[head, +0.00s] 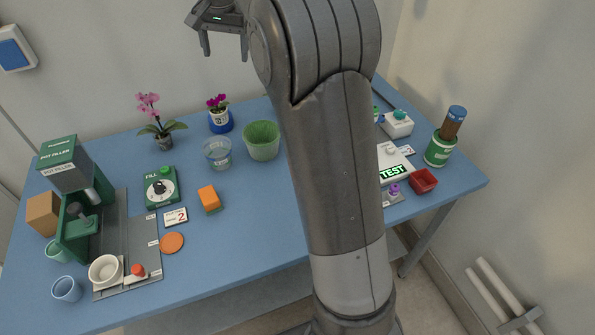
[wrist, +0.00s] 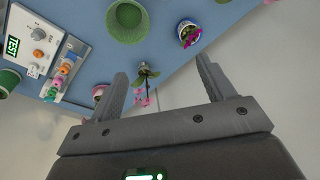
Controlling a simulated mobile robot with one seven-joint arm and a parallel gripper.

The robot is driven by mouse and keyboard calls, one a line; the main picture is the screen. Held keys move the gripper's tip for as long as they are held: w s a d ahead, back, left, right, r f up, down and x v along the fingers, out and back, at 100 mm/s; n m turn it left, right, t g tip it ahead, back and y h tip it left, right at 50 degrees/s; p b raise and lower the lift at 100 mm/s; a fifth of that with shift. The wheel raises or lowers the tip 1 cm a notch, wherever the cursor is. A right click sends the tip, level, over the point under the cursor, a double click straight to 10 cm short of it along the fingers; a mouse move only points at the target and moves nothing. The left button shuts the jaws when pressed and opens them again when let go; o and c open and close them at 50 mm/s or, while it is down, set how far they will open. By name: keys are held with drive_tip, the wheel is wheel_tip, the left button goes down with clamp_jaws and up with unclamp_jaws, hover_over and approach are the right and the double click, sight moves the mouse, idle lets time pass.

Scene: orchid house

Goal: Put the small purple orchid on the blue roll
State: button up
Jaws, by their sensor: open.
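The small purple orchid (head: 217,103) has dark purple flowers and a white pot. In the head view its pot sits upright on the blue roll (head: 221,127), near the back edge of the table. In the wrist view the orchid (wrist: 188,34) is at upper right, with a little blue showing round its pot. My gripper (head: 224,53) is open and empty, raised above and behind the orchid, apart from it. In the wrist view both fingers of my gripper (wrist: 162,68) are spread, with nothing held between them.
A taller pink orchid (head: 163,142) stands left of the blue roll. A clear tub (head: 217,155) and green pot (head: 262,141) stand in front. Another pink-flowered plant (wrist: 146,74) shows in the wrist view. The front middle of the blue table (head: 262,210) is clear.

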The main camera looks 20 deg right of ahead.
drive_tip(key=s+d+r+n+t, duration=0.1)
drive_tip(key=s+n, duration=0.1)
drive_tip(key=s, duration=0.9)
drive_tip(key=s+d+r+n+t, duration=0.1)
drive_tip(key=s+r, duration=0.1)
drive_tip(key=s, duration=0.8)
drive_tip(key=s+f+n, duration=0.1)
drive_tip(key=s+f, duration=0.3)
drive_tip(key=s, duration=0.4)
drive_tip(key=s+d+f+n+t, duration=0.1)
drive_tip(key=s+f+n, duration=0.1)
drive_tip(key=s+f, duration=0.3)
drive_tip(key=s, duration=0.3)
drive_tip(key=shift+s+d+f+t, duration=0.15)
drive_tip(key=shift+s+f+t, duration=0.15)
drive_tip(key=shift+s, duration=0.1)
drive_tip(key=shift+o, duration=0.5)
drive_tip(key=shift+r, duration=0.1)
